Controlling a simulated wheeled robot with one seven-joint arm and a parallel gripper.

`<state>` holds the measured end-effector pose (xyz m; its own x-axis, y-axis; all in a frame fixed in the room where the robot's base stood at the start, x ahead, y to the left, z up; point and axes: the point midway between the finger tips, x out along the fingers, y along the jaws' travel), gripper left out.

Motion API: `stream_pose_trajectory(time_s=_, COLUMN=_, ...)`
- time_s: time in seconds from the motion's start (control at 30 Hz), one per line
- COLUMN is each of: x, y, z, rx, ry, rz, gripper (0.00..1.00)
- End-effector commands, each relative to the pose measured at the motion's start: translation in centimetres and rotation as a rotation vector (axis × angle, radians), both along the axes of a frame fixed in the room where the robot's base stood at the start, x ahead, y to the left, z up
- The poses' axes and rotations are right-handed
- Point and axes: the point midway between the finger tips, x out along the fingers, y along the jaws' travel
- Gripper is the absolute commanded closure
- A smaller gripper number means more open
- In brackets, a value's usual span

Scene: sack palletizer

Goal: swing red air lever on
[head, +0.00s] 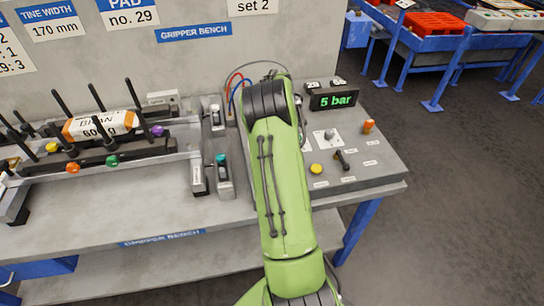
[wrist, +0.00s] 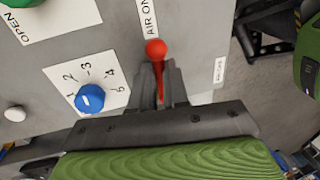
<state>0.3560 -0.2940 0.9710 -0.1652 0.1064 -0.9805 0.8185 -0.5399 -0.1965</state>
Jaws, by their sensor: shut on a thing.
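The red air lever (wrist: 155,48) shows in the wrist view, with a round red ball at its end and a thin red stem. My gripper (wrist: 160,82) is shut on the stem, one dark finger on each side, with the ball showing beyond the fingertips. A label (wrist: 150,18) reading "AIR ON" is just past the ball. In the head view my green arm hides the gripper, and I cannot make out the red lever. A display (head: 333,99) there reads "5 bar".
A blue dial (wrist: 90,98) with numbers sits left of the lever in the wrist view. A rack with rods and a sack (head: 100,125) stands left.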

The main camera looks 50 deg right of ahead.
Motion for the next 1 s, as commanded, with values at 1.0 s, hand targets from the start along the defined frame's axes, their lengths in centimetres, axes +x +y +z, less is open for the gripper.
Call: stream_pose_trajectory(time_s=1.0, x=1.9, y=-1.8, z=13.4, rx=-0.004, ry=0.0, rz=-0.007, gripper=0.6)
